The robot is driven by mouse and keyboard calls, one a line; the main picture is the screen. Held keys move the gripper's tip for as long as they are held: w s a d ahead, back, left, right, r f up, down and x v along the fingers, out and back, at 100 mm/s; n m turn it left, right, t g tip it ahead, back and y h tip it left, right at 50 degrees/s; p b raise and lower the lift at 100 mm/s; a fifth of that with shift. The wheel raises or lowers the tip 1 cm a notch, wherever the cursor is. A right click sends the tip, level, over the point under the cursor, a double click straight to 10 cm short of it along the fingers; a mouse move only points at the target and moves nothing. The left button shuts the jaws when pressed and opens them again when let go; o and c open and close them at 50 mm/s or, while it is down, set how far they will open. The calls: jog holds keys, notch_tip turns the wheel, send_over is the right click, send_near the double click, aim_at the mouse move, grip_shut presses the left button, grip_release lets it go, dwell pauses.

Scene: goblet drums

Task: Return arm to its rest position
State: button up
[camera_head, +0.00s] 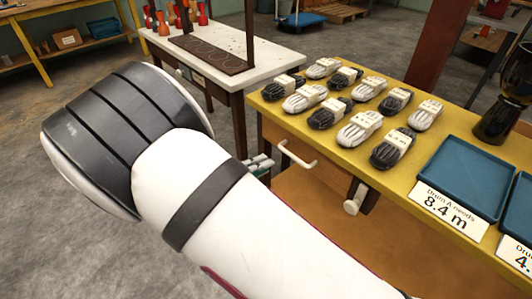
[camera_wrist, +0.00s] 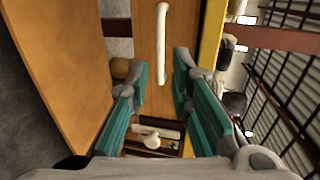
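My arm, white with dark bands, crosses the lower left and middle of the head view. Its bent joint is at the left, over the grey floor. In the wrist view my gripper (camera_wrist: 160,68) shows two teal-padded fingers spread apart, with nothing between the pads. Beyond the fingers is the wooden drawer front with a long white handle (camera_wrist: 161,45); I cannot tell the exact distance. The same kind of white handle (camera_head: 298,156) shows on the yellow bench in the head view.
The yellow bench (camera_head: 470,221) holds several black and white rope bundles (camera_head: 360,127), blue trays (camera_head: 466,176) with labels, and a dark drum (camera_head: 501,112). A white-topped table (camera_head: 272,61) stands behind, with red and orange goblets (camera_head: 202,15). Open floor lies at left.

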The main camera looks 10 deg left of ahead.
jog(key=s+d+r+m+g+h, duration=0.15)
jog(key=d+r+m+g, duration=0.25)
jog(key=d+r+m, duration=0.4)
jog(key=s+d+r+m+g, duration=0.2)
jog(key=d+r+m+g, duration=0.35)
jog(key=d+m, duration=0.45)
jog(key=s+d+r+m+g+y, duration=0.35)
jog(key=s+d+r+m, duration=0.35)
jog(key=s+d+m, duration=0.4)
jog(key=s+d+r+m+t+y, duration=0.15)
jog(key=s+m+y, duration=0.65)
jog(key=s+m, duration=0.95)
notch_tip(320, 180, up, 26)
jog(key=s+t+p, duration=0.1)
jog(key=t+p, duration=0.2)
jog(key=p, duration=2.1)
jog(key=shift+a+f, duration=0.15)
jog(key=shift+t, duration=0.25)
